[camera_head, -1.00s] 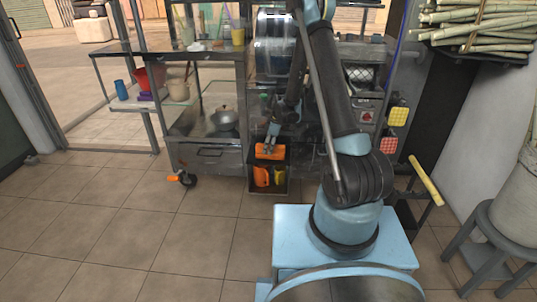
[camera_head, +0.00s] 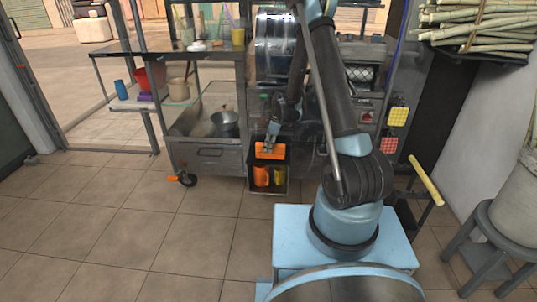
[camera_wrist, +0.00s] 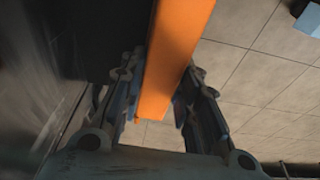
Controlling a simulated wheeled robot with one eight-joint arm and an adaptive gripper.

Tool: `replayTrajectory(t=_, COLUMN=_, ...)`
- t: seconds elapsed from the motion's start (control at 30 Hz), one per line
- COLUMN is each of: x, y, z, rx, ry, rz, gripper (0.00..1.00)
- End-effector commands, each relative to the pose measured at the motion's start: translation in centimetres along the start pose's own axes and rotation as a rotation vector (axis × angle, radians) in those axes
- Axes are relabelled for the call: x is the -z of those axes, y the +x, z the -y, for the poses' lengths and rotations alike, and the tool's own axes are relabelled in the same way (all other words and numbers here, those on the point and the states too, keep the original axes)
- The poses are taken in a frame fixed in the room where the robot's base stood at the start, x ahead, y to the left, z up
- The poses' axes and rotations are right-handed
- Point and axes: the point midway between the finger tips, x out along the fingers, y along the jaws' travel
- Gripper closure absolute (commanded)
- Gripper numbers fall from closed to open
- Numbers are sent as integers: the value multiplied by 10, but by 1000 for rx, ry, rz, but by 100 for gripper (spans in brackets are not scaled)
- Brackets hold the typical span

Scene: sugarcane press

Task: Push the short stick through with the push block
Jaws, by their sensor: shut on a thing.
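The orange push block (camera_head: 271,151) is in front of the press cart, just above a dark open box. My gripper (camera_head: 269,145) reaches down to it from above and is shut on it. In the wrist view the orange block (camera_wrist: 172,55) lies between the two fingers of my gripper (camera_wrist: 160,88) and extends past them toward the top of the picture. I cannot make out the short stick at the press; my arm and the dark machine parts hide much of that area.
The dark box (camera_head: 251,181) holds orange and yellow things. The metal cart (camera_head: 210,158) with a pot (camera_head: 226,121) stands at left. A pale yellow stick (camera_head: 426,180) rests on a stand at right. Cane bundles (camera_head: 475,25) lie on a shelf. The front-left floor is clear.

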Motion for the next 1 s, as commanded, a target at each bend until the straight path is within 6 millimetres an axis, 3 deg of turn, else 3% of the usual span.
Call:
replayTrajectory(t=0.7, x=9, y=-43, z=37, rx=0, ry=-1, rz=0, gripper=97)
replayTrajectory(t=1.0, x=10, y=-46, z=40, rx=0, ry=-1, rz=0, gripper=97)
